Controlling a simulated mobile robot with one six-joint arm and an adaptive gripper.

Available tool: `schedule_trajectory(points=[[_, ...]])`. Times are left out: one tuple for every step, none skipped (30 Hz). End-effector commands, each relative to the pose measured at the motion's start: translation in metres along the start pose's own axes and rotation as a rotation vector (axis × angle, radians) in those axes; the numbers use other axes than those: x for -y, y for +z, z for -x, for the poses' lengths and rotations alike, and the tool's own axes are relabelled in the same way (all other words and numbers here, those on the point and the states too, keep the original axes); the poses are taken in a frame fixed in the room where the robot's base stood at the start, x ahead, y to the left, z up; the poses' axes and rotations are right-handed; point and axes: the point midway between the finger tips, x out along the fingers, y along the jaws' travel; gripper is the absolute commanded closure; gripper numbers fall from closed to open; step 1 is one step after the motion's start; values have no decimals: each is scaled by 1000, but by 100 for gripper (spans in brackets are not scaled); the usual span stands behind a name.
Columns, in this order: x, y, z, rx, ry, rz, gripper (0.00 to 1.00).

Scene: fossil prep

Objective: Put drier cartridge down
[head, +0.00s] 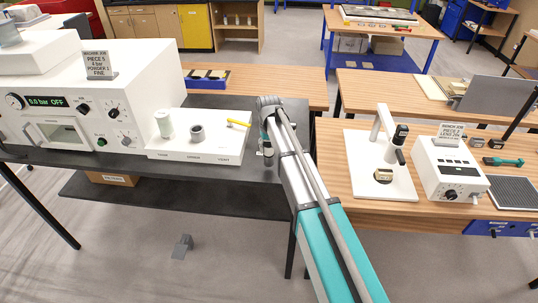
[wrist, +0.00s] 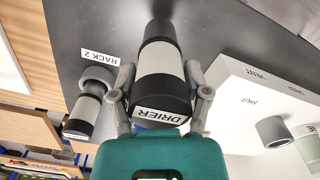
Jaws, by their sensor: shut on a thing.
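The drier cartridge (wrist: 158,72) is a pale cylinder with dark ends and a "DRIER" label, seen in the wrist view. My gripper (wrist: 160,78) is shut around its sides with one finger on each side. It is over the dark bench top (wrist: 85,22); I cannot tell whether the cartridge touches it. A second, similar cartridge (wrist: 83,115) is to the left, by a grey ring and a "RACK 2" label (wrist: 98,55). In the head view my arm hides most of the gripper and cartridge beside the white valve panel (head: 195,154).
A white blasting cabinet (head: 85,95) stands at left. A blue tray (head: 206,78) is behind. A wooden bench (head: 330,170) with instruments is at right.

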Motion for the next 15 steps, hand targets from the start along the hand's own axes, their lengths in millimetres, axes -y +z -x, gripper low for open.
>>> schedule_trajectory(points=[[-2,-4,-7,0,0,0,99],[-2,-5,-10,0,0,0,99],[-2,-4,-13,0,0,0,99],[-2,-3,-16,0,0,0,99],[-2,-3,-19,0,0,0,99],[-2,-3,-22,0,0,0,99],[-2,-3,-24,0,0,0,99],[-2,-3,-27,0,0,-1,99],[-2,-3,-29,0,0,-1,99],[-2,-3,-31,0,0,-1,99],[-2,-3,-32,0,0,-1,99],[-2,-3,-34,0,0,-1,99],[-2,-3,-34,0,0,-1,99],[-2,-3,-35,0,0,-1,99],[-2,-3,-35,0,0,-1,99]])
